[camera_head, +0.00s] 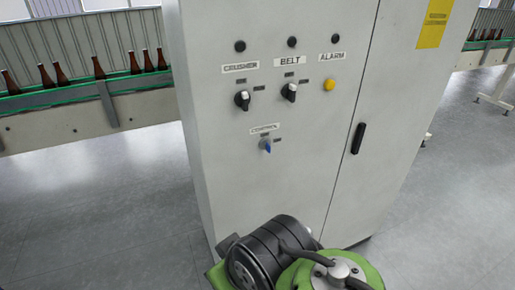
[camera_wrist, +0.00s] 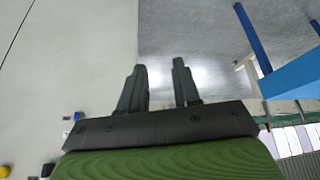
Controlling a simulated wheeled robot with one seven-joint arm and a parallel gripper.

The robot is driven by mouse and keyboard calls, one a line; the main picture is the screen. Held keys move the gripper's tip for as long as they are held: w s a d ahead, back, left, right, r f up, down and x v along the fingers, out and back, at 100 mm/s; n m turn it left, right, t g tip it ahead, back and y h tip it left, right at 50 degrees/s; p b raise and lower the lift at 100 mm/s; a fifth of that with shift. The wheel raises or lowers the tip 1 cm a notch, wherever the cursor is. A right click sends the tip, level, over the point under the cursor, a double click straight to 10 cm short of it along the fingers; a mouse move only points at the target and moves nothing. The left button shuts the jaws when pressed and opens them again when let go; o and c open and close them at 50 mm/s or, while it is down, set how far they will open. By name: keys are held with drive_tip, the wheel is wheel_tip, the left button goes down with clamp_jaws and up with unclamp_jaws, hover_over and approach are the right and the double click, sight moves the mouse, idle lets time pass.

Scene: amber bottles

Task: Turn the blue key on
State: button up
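The blue key (camera_head: 266,146) sits in a lock under the label CONTROL on the front of a grey cabinet (camera_head: 300,190). Its handle hangs roughly downward in the head view. In the wrist view a small blue spot (camera_wrist: 79,115) at the left of the fingers looks like the key. My gripper (camera_wrist: 159,64) shows two dark fingers apart with nothing between them. The cabinet face is on their left and floor lies beyond the tips. My green and black arm fills the bottom of the head view; the fingers are not visible there.
Above the key are the black CRUSHER knob (camera_head: 242,100), the black BELT knob (camera_head: 289,92) and the yellow ALARM button (camera_head: 329,85). A black door handle (camera_head: 358,138) is to the right. A conveyor (camera_head: 90,115) with amber bottles runs behind the cabinet. Floor at left is clear.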

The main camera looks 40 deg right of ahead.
drive_tip(key=w+d+f+n+t+y+b, duration=0.2)
drive_tip(key=w+d+f+b, duration=0.25)
drive_tip(key=w+f, duration=0.4)
drive_tip(key=m+t+h+b, duration=0.6)
drive_tip(key=t+h+b, duration=0.15)
drive_tip(key=t, duration=0.25)
approach(268, 147)
drive_tip(key=p+x, duration=0.3)
drive_tip(key=x, duration=0.5)
drive_tip(key=shift+w+d+r+y, duration=0.25)
drive_tip(key=shift+w+d+y, duration=0.05)
drive_tip(key=shift+y, duration=0.05)
drive_tip(key=shift+c, duration=0.2)
clamp_jaws()
